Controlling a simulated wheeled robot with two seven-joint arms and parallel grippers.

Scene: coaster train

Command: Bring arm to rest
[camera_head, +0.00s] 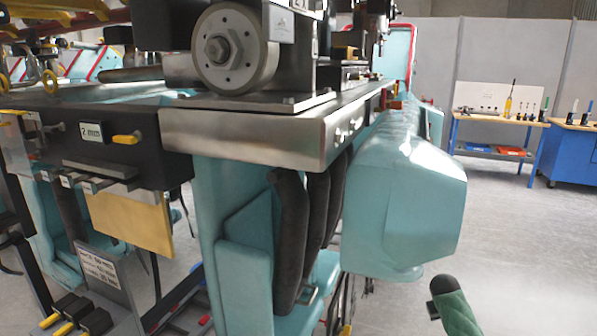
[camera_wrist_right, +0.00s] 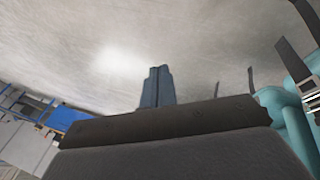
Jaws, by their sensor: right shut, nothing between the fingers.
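My right gripper (camera_wrist_right: 158,72) shows in the right wrist view as two dark blue-grey fingers lying side by side. The fingers touch each other and hold nothing. Beyond their tips there is only pale grey floor with a bright reflection. The fingers are apart from the teal machine part (camera_wrist_right: 280,102) at the right of that view. I do not see either gripper in the head view, and my left gripper is in no view.
A large teal machine (camera_head: 405,200) with a steel bed (camera_head: 240,135) and a grey wheel (camera_head: 235,50) fills the left and middle. A tool bench (camera_head: 490,120) and a blue cabinet (camera_head: 570,155) stand at the back right. The floor (camera_head: 530,240) at the right is mostly clear.

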